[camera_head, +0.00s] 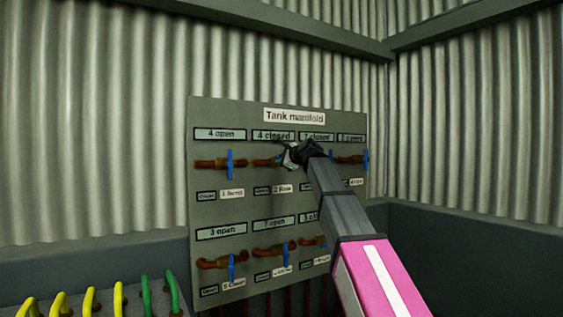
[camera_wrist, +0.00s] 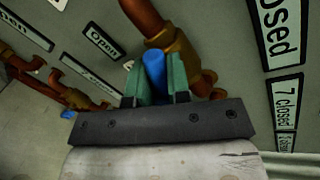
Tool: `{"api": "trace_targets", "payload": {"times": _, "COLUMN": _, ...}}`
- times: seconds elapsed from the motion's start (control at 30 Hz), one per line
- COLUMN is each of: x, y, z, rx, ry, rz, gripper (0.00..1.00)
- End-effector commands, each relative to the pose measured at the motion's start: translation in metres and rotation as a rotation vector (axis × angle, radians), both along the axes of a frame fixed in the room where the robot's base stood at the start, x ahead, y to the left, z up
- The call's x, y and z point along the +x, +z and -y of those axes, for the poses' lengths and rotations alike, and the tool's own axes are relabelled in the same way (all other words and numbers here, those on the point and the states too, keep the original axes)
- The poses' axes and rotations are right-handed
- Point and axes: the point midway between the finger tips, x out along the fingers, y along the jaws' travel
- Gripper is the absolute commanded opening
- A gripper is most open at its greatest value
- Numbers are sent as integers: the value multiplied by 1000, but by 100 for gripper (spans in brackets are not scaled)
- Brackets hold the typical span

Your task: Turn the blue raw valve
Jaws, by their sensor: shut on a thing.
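The panel titled "Tank manifold" (camera_head: 215,120) carries two rows of brass-coloured valves with blue handles on rust-brown pipes. My gripper (camera_head: 291,156) is at the second valve of the upper row, under a sign reading "4 closed" (camera_head: 273,135), and hides its handle in the head view. In the wrist view, the green fingers of my gripper (camera_wrist: 156,82) are shut on a blue valve handle (camera_wrist: 153,72), beside the brass valve body (camera_wrist: 182,58). The small label below this valve (camera_head: 283,188) is too blurred to read surely.
Neighbouring upper handles stand at left (camera_head: 230,165) and far right (camera_head: 366,160). My arm partly covers the panel's right side. Lower valves (camera_head: 285,257) sit beneath. Yellow (camera_head: 90,301) and green (camera_head: 146,294) handles stand at bottom left. Corrugated walls (camera_head: 90,120) enclose the corner.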

Motion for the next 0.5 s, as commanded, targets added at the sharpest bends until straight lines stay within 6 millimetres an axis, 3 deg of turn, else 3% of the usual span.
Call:
{"api": "trace_targets", "payload": {"times": 0.27, "x": -1, "y": -3, "z": 1, "rx": -4, "ry": -1, "rz": -5, "gripper": 0}}
{"api": "trace_targets", "payload": {"times": 0.3, "x": -1, "y": -3, "z": 1, "rx": -4, "ry": -1, "rz": -5, "gripper": 21}}
{"api": "trace_targets", "payload": {"times": 0.37, "x": -1, "y": -3, "z": 1, "rx": -4, "ry": -1, "rz": -5, "gripper": 40}}
{"api": "trace_targets", "payload": {"times": 0.5, "x": 0, "y": -2, "z": 1, "rx": -3, "ry": -1, "rz": -3, "gripper": 42}}
